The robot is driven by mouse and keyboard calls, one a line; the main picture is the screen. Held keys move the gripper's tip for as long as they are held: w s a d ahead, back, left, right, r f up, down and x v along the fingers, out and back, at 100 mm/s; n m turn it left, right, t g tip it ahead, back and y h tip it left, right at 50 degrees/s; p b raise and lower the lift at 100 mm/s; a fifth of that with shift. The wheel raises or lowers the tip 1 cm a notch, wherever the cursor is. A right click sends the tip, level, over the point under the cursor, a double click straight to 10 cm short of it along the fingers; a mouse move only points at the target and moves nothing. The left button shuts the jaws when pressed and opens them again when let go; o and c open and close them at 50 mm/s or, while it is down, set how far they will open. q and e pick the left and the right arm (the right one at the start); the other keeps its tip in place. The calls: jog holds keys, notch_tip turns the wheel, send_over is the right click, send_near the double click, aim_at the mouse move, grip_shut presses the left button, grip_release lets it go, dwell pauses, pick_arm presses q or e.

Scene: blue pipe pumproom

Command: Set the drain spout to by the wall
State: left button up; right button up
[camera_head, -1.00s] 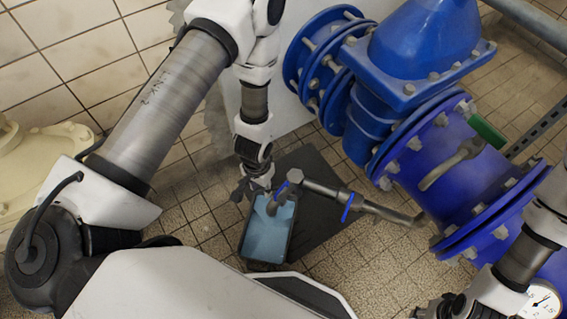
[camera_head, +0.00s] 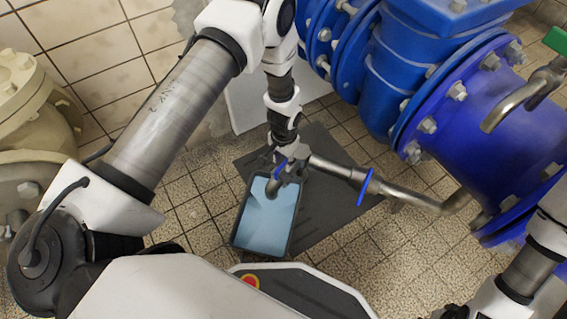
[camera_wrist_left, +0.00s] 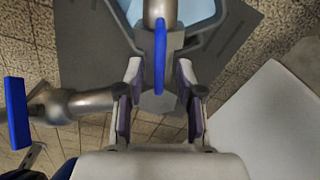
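The drain spout (camera_head: 276,184) is a grey, downturned pipe end with a blue lever, hanging over the tray in the head view. It joins a metal pipe (camera_head: 408,196) that runs right to the big blue pipework. My left gripper (camera_head: 290,158) is at the spout's joint.
A black tray (camera_head: 235,236) with a light blue inside sits under the spout on a dark mat (camera_head: 318,215). The tiled wall (camera_head: 95,60) is behind at the left. Large blue pipework (camera_head: 470,100) fills the right.

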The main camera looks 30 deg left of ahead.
pick_arm(q)
grip_shut()
